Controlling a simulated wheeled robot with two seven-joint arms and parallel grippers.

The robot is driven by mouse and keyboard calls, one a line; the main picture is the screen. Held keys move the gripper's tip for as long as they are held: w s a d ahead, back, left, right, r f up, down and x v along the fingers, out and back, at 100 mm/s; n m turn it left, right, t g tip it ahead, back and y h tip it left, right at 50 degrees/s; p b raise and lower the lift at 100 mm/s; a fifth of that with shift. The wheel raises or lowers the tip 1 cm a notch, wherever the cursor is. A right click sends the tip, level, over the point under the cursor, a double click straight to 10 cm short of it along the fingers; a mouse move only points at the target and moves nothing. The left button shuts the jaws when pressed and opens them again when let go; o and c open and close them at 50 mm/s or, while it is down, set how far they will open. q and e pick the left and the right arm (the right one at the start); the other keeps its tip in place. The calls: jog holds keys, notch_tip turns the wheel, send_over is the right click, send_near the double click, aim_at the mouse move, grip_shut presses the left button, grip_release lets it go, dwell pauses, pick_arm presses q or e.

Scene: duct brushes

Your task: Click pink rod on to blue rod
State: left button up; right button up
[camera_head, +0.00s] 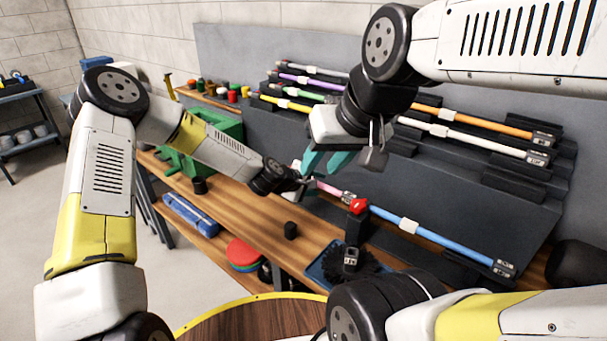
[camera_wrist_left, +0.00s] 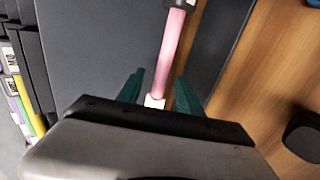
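The pink rod (camera_head: 328,189) lies low along the grey sloped rack, its dark end fitting close to a red piece (camera_head: 357,206). The blue rod (camera_head: 440,239) with a white band extends from there to the lower right. I cannot tell whether the ends touch. My left gripper (camera_head: 305,181) is at the pink rod's left end. In the left wrist view, its teal fingers (camera_wrist_left: 159,90) stand apart on either side of the pink rod (camera_wrist_left: 174,45) near its white part. My right gripper (camera_head: 326,163) hangs just above the pink rod, teal fingers spread and empty.
Several other rods, including an orange one (camera_head: 487,124), sit in holders higher on the rack. A green bin (camera_head: 222,125) stands behind my left arm.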

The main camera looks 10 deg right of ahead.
pick_arm(q)
jog(key=s+a+r+m+y, duration=0.35)
jog(key=s+a+r, duration=0.35)
jog(key=a+r, duration=0.4)
jog(key=s+a+r+m+y, duration=0.2)
jog(key=s+a+r+m, duration=0.2)
jog(key=s+a+r, duration=0.9)
jog(key=s+a, duration=0.4)
jog(key=a, duration=0.1)
jog(key=s+a+r+y, duration=0.1)
jog(key=s+a+r, duration=0.1)
jog(key=s+a, duration=0.3)
jog(key=shift+s+a+r+m+g, duration=0.25)
jog(key=shift+s+a+m+g, duration=0.1)
jog(key=shift+a, duration=0.55)
